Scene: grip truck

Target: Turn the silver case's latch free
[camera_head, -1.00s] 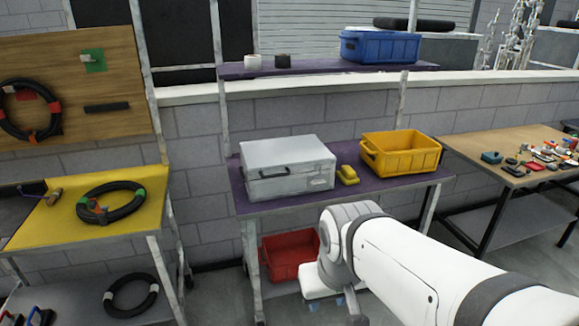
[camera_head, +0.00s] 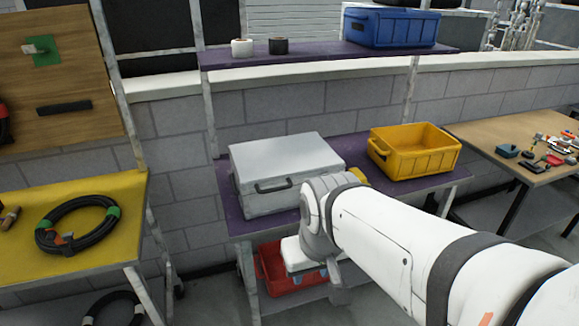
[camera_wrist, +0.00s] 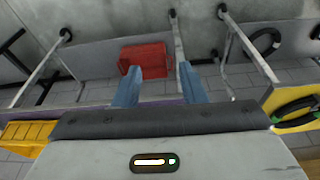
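The silver case (camera_head: 286,165) lies closed on the purple shelf, with its dark handle (camera_head: 273,187) on the front face. I cannot make out its latch; my arm covers the front right part of the case. In the head view my gripper, partly hidden behind my wrist, is low in front of the shelf, below the case. In the wrist view my gripper (camera_wrist: 159,82) has its two blue fingers well apart, with nothing between them. The case does not show in the wrist view.
A yellow bin (camera_head: 414,159) stands right of the case on the purple shelf (camera_head: 232,212). A red bin (camera_wrist: 148,57) is below the shelf. A blue crate (camera_head: 390,27) and two rolls are above. A yellow table (camera_head: 110,255) with a coiled hose is left, a wooden table (camera_head: 500,130) right.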

